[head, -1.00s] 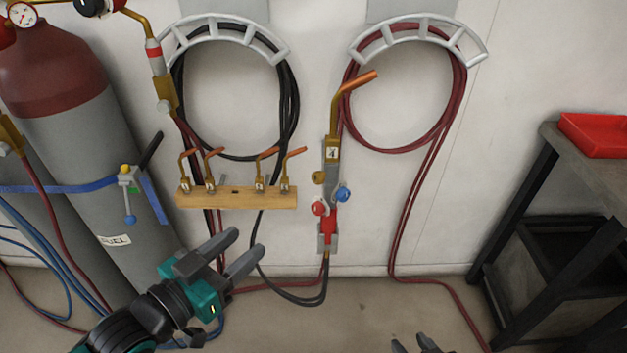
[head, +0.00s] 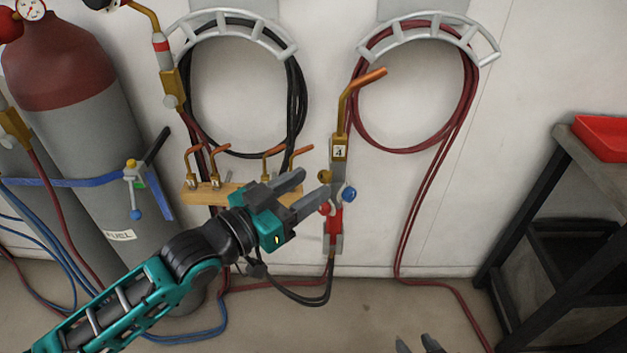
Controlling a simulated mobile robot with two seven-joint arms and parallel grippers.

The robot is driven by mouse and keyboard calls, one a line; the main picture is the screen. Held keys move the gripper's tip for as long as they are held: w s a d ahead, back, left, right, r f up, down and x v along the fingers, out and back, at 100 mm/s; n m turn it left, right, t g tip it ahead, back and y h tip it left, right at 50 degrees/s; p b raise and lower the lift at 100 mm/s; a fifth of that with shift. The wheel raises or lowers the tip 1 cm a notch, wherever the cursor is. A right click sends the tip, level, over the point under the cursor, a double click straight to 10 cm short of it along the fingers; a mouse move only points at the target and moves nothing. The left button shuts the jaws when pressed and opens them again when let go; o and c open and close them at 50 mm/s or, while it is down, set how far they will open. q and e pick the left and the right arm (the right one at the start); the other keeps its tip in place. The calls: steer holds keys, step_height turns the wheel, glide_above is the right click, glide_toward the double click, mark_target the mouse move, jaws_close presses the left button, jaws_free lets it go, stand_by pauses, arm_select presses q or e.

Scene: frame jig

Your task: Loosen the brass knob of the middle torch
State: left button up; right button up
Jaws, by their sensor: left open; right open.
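The torch (head: 340,150) hangs upright on the wall, with a copper tip, a label reading 4, and a red lower body. Its brass knob (head: 324,177) sticks out on the left side. A blue knob (head: 349,194) is on the right and a red knob (head: 324,209) on the lower left. My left gripper (head: 314,188) is open, its fingers pointing right. In the picture its fingertips lie just below and left of the brass knob; I cannot tell whether they touch the torch. My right gripper (head: 417,346) shows only its fingertips at the bottom edge, open.
A wooden rack (head: 200,192) with several brass tips is partly hidden behind my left gripper. Gas cylinders (head: 75,130) stand at the left. Black (head: 296,100) and red hoses (head: 470,90) hang from wall hooks. A dark cart (head: 545,190) with a red tray stands at the right.

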mark_target(325, 176)
arm_select(q)
steer(key=shift+x, duration=1.2)
steer(key=shift+c, duration=0.4)
jaws_close()
